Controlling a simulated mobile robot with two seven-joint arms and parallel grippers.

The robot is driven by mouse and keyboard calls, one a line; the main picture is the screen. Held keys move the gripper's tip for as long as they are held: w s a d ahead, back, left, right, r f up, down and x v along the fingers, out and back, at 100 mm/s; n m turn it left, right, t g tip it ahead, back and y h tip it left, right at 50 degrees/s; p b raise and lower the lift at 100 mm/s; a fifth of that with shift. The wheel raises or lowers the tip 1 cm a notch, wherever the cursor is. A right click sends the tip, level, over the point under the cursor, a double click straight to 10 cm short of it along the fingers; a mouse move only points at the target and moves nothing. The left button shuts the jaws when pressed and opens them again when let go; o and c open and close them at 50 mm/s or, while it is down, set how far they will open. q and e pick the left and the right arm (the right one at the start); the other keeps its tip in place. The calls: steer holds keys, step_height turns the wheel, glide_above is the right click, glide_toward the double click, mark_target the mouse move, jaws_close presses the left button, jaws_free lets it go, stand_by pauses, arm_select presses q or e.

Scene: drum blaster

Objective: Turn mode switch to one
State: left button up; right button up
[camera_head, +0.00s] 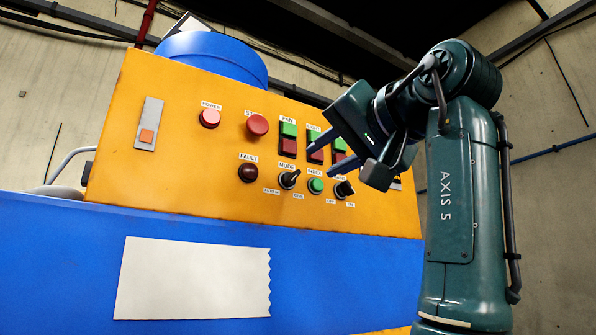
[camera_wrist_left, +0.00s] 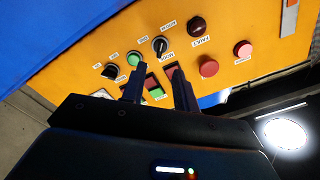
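The mode switch (camera_head: 290,179) is a black rotary knob with a pale mark, below a MODE label on the orange panel. A label reading ONE (camera_head: 298,196) is at its lower right, and another label at its lower left is hard to read. The knob's ridge leans to the upper right in the head view. The switch also shows in the left wrist view (camera_wrist_left: 159,46). My left gripper (camera_head: 313,142) is open and empty, with its two fingers apart in front of the panel. In the left wrist view its fingertips (camera_wrist_left: 155,72) are just below the switch, seemingly not touching it. My right gripper is not in view.
A green button (camera_head: 316,185) and another black rotary switch (camera_head: 345,189) are to the right of the mode switch. A dark red FAULT lamp (camera_head: 248,172) is to its left. Green-and-red button pairs (camera_head: 288,137) and a red knob (camera_head: 257,125) are above.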

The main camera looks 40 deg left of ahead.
mark_target(296, 175)
arm_select(q)
steer(key=p+x, duration=0.1)
steer(key=x, duration=0.8)
steer(key=shift+f, duration=0.1)
steer(key=shift+d, duration=0.1)
jaws_close()
